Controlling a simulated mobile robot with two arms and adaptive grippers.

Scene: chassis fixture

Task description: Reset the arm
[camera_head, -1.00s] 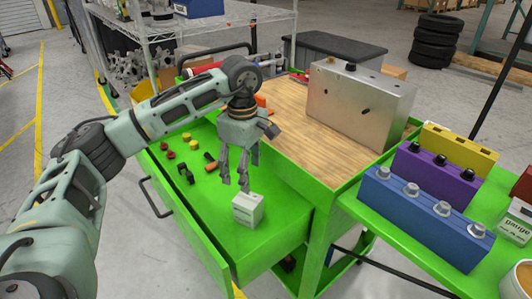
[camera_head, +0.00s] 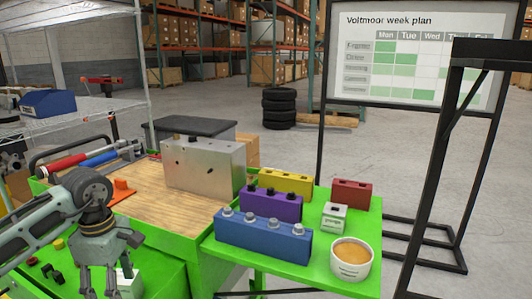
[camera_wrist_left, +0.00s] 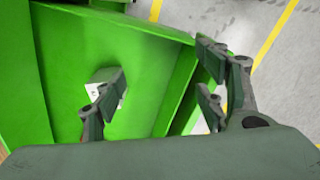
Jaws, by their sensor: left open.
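My left arm comes in from the left in the head view. Its gripper (camera_head: 97,285) points down over the open green drawer (camera_head: 160,270), close to a small white box (camera_head: 130,284) in it. In the left wrist view the gripper (camera_wrist_left: 165,95) has its fingers spread apart with nothing between them. The white box (camera_wrist_left: 100,85) lies below, partly hidden behind one finger. My right gripper is not in either view.
A metal box (camera_head: 205,166) stands on the wooden worktop (camera_head: 150,190). The green side shelf (camera_head: 340,285) holds blue (camera_head: 262,236), purple (camera_head: 270,203), yellow (camera_head: 285,184) and red (camera_head: 352,193) blocks, a gauge box (camera_head: 334,217) and a round tub (camera_head: 351,260). A black frame (camera_head: 450,150) stands at right.

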